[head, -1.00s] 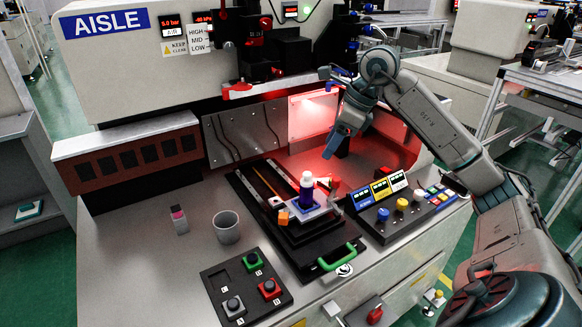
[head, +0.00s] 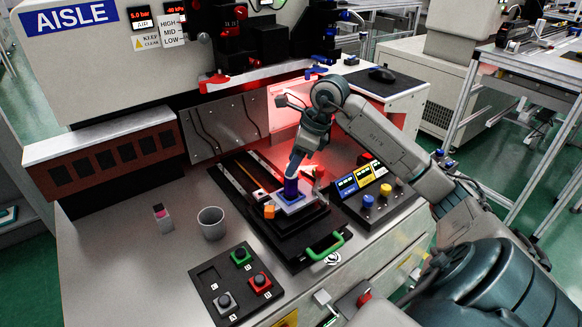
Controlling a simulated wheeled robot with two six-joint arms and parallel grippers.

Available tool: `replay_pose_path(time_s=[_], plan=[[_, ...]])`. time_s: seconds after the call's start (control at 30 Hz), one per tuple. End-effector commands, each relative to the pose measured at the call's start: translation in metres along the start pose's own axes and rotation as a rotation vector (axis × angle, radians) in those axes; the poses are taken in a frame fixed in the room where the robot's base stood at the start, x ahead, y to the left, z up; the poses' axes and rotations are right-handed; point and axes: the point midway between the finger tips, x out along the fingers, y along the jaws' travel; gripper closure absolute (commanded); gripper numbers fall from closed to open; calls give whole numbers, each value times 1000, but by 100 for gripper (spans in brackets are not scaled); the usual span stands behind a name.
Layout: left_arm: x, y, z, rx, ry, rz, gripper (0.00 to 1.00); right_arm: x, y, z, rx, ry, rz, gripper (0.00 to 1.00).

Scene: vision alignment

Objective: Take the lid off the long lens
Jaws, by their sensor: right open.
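The long lens (head: 291,188) is a dark blue-violet upright cylinder. It stands in a white and blue holder (head: 303,203) on the black slide of the machine. My right gripper (head: 292,174) points down at the top of the lens, its fingers at the lid's height. It is open. The gripper hides the lid, and I cannot tell whether the fingers touch it. My left gripper is out of view.
A control panel (head: 362,192) with knobs stands to the right. A grey cup (head: 212,223) and a button box (head: 237,283) are on the left of the bench. A green handle (head: 329,246) is in front.

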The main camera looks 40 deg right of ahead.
Motion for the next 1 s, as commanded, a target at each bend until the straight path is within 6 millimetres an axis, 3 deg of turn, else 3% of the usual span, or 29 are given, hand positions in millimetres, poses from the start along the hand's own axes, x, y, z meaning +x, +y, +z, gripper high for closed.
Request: replay_pose_path(time_s=[0.3,0.5,0.57,1.0], plan=[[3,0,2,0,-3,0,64,7,0,0,1,1,-1,53],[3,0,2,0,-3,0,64,7,0,0,1,0,-1,92],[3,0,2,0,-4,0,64,7,0,0,1,0,-1,100],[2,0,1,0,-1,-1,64,4,-1,0,1,1,-2,100]])
